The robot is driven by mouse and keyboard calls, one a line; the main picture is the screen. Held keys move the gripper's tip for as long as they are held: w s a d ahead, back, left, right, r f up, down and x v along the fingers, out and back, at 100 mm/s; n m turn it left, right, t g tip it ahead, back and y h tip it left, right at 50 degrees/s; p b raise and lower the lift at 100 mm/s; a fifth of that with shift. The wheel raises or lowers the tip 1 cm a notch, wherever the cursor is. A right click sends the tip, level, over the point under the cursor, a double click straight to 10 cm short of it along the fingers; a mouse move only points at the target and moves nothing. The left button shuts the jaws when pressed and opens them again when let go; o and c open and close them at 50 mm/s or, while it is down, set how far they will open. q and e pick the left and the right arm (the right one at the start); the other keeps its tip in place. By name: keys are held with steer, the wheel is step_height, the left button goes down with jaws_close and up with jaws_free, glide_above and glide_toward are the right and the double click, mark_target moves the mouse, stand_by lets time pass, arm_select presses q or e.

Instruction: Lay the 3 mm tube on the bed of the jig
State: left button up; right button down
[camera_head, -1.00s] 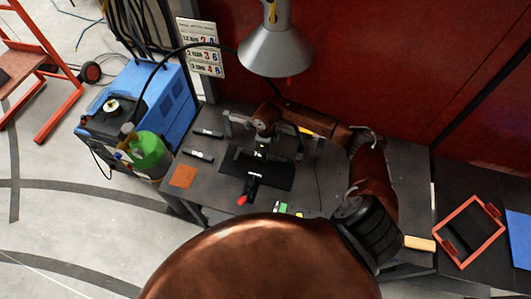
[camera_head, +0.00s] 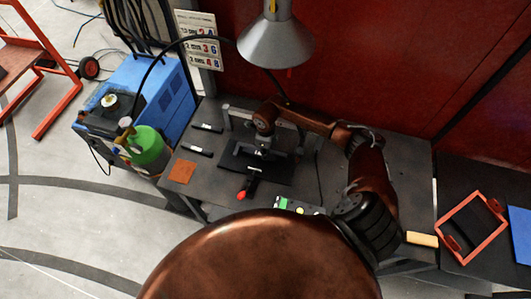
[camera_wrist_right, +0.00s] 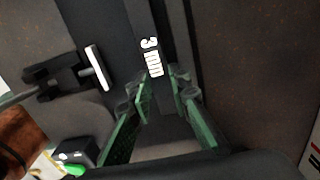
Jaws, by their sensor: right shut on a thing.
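My right gripper (camera_head: 262,153) is over the black jig plate (camera_head: 277,173) on the workbench. In the right wrist view its green-lined fingers (camera_wrist_right: 160,95) are closed around a dark bar marked "3 mm", the 3 mm tube (camera_wrist_right: 150,35). The tube runs up and away from between the fingers. In the head view the gripper and arm partly cover the tube and the jig bed. I cannot tell whether the tube touches the bed. A clamp with a red-tipped handle (camera_head: 248,186) stands at the jig's front; a clamp (camera_wrist_right: 65,82) shows left in the wrist view. My left gripper is out of view.
Two dark labelled pieces (camera_head: 198,150) (camera_head: 208,128) lie on the bench's left, near a brown square (camera_head: 181,172). A box with green and white parts (camera_head: 296,205) is in front of the jig. A lamp (camera_head: 276,45) hangs above. An orange-framed tray (camera_head: 474,230) is at right.

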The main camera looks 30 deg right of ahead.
steer(key=shift+f+b, duration=0.35)
steer(key=shift+f, duration=0.05)
steer(key=c, duration=1.7)
jaws_free()
